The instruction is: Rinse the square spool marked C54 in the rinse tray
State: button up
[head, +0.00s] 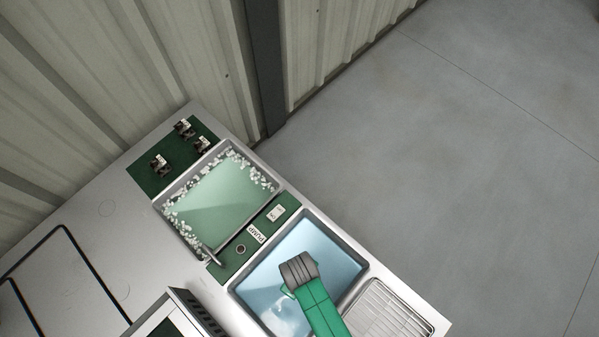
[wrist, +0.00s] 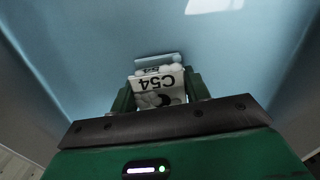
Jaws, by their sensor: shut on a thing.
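The spool marked C54 (wrist: 155,83) is in my gripper (wrist: 160,94) in the wrist view. Its white label reads upside down, and whitish suds cling to it. The dark gripper fingers close on it from both sides. A partial image of the label shows just beyond it, like a reflection in the water. The rinse tray (head: 240,288) holds clear blue water. In the head view my wrist is over this tray and hides the spool and fingers. I cannot tell whether the spool touches the water.
A suds-edged tray of green liquid (head: 222,198) lies to the left, with a metal spout (head: 213,257) and a PUMP label (head: 257,234) beside it. Several small dark spools (head: 161,164) stand on a green mat (head: 147,178). A wire drain rack (head: 385,312) is right of the rinse tray.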

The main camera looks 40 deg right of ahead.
jog(key=shift+f, duration=0.2)
dwell(0.5)
jog(key=shift+a+r+p, duration=0.2)
jog(key=shift+a+p, duration=0.25)
jog(key=shift+a, duration=0.5)
jog(key=shift+f, duration=0.1)
jog(key=shift+w+d+p, duration=0.1)
jog(key=shift+d+p, duration=0.2)
jog(key=shift+d, duration=1.55)
